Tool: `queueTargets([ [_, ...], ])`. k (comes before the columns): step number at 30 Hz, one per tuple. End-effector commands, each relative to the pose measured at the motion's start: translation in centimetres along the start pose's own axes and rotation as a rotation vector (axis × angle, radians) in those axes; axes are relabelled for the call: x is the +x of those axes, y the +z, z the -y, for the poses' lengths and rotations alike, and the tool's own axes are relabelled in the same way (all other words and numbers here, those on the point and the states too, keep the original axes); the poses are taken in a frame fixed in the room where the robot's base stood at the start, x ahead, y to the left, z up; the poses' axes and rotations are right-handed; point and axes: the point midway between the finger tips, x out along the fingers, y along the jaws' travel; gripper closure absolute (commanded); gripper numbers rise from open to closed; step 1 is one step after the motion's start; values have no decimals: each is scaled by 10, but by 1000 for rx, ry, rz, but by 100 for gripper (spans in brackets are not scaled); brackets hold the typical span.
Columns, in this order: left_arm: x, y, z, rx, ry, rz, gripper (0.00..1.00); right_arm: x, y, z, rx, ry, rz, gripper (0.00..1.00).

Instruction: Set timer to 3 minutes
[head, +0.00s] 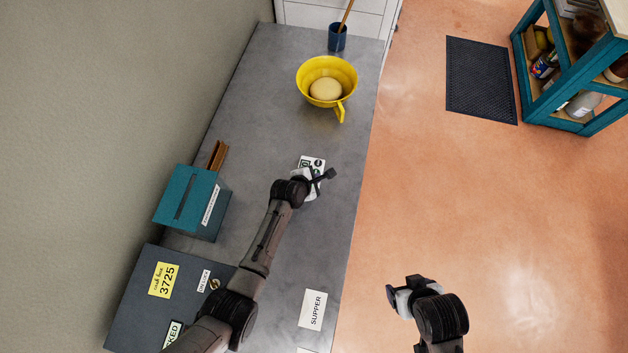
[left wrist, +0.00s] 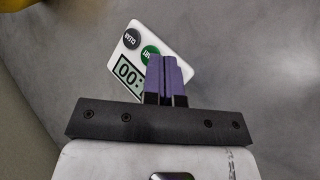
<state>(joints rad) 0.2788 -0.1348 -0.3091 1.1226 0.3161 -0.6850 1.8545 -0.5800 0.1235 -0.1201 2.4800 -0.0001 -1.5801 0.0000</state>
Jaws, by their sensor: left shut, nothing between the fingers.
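The timer (head: 309,160) is a small white device on the grey counter, partly covered by my left gripper in the head view. In the left wrist view, the timer (left wrist: 180,46) shows a display (left wrist: 130,74) with "00:" legible, a dark button (left wrist: 131,39) and a green button (left wrist: 149,52). The rest of the display is hidden behind the fingers. My left gripper (head: 319,178) is shut and empty, its purple fingertips (left wrist: 163,60) over the timer beside the green button. Whether they touch it is unclear. My right gripper (head: 398,293) hangs over the floor, away from the counter; its jaws are unclear.
A yellow colander (head: 343,75) holding a pale round item and a blue cup (head: 337,40) stand farther back. A teal slotted box (head: 188,198) and a dark cash box (head: 135,290) are at the left. A "SUPPER" card (head: 313,310) lies near the front.

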Motion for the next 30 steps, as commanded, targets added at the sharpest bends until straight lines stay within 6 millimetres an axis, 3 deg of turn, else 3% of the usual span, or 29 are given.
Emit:
queueTargets([
  [30,7,-5,5,0,0,0,100,4,2,0,-1,1,1,23],
])
